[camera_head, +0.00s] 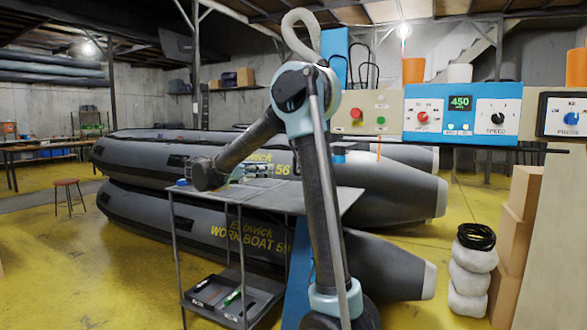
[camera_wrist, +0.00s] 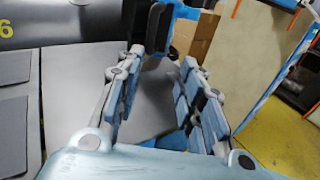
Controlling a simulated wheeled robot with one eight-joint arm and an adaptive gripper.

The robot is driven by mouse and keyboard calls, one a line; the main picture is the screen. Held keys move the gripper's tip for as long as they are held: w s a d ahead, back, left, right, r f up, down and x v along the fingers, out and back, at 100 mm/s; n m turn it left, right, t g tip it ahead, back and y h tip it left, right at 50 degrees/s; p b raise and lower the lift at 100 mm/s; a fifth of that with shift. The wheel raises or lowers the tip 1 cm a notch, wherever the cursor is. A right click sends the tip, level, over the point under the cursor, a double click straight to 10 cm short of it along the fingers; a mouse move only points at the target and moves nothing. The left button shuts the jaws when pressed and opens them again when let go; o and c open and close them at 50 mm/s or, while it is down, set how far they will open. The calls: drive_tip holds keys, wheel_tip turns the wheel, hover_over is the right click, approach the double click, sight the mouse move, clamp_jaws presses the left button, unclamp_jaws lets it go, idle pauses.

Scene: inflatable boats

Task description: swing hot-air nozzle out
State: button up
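The welding machine's blue control panel (camera_head: 462,113) shows 450 on its display, with red and black knobs, at the upper right of the head view. The hot-air nozzle is not clearly identifiable; my arm covers part of the machine. A dark upright part (camera_wrist: 155,35) with blue beside it stands beyond my fingertips in the wrist view; I cannot tell whether it is the nozzle. My gripper (camera_wrist: 162,60) has its two jointed fingers apart with nothing held between them. In the head view my gripper (camera_head: 262,169) is small, above the grey table, pointing right.
A grey table (camera_head: 335,203) with a lower shelf stands under my gripper. Stacked grey inflatable boats (camera_head: 385,185) lie behind it. Cardboard boxes (camera_head: 522,195) and white rolls topped by a black coil (camera_head: 476,237) stand at right. The yellow floor at left is largely clear.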

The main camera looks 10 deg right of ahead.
drive_tip(key=shift+n+h, duration=0.3)
drive_tip(key=shift+h, duration=0.1)
drive_tip(key=x, duration=0.5)
drive_tip(key=w+x, duration=0.1)
drive_tip(key=x, duration=0.4)
drive_tip(key=w+x, duration=0.1)
drive_tip(key=x, duration=0.4)
drive_tip(key=shift+a+r, duration=0.3)
drive_tip(key=shift+a, duration=0.1)
clamp_jaws()
